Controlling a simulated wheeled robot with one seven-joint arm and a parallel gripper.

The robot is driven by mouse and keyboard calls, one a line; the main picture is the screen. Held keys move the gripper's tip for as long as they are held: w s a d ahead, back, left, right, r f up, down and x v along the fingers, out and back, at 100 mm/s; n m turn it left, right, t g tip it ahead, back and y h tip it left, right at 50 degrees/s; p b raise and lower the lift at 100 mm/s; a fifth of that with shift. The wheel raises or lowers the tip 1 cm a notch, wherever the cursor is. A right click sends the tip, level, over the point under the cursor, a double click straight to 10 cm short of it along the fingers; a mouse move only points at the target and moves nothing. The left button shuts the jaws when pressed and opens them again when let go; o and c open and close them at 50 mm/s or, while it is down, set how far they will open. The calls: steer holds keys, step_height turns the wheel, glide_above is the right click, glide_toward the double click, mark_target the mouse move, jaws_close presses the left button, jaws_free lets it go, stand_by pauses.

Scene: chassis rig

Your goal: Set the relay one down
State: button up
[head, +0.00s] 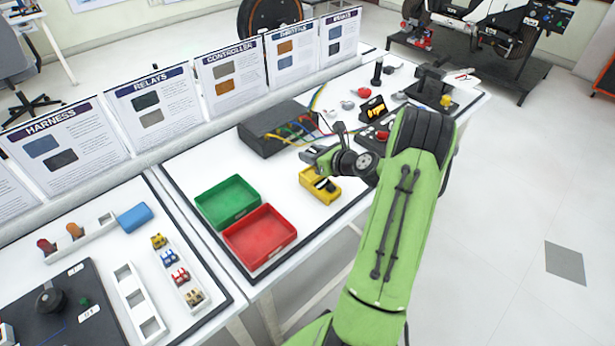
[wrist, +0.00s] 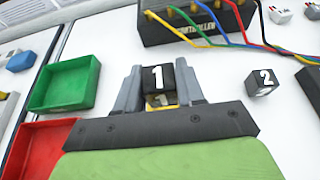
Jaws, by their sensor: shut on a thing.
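Relay one, a black block with a white "1" on its face (wrist: 157,78), is between the two grey fingers of my gripper (wrist: 158,92) in the wrist view. My gripper is shut on it. In the head view my gripper (head: 318,156) is above the white table, close to a yellow holder (head: 311,186). A bit of yellow shows just below the relay in the wrist view. I cannot tell whether the relay touches anything below. A second black block marked "2" (wrist: 264,84) lies on the table to the right of my gripper.
A green tray (head: 228,202) and a red tray (head: 260,237) stand left of my gripper. A dark box (head: 268,130) with coloured wires is behind it. Labelled boards line the back edge. White table is bare between the trays and the box.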

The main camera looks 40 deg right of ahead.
mark_target(311, 175)
step_height(311, 175, down, 5)
steer(key=shift+a+r+b, duration=0.1)
steer(key=shift+b, duration=0.7)
steer(key=shift+r, duration=0.1)
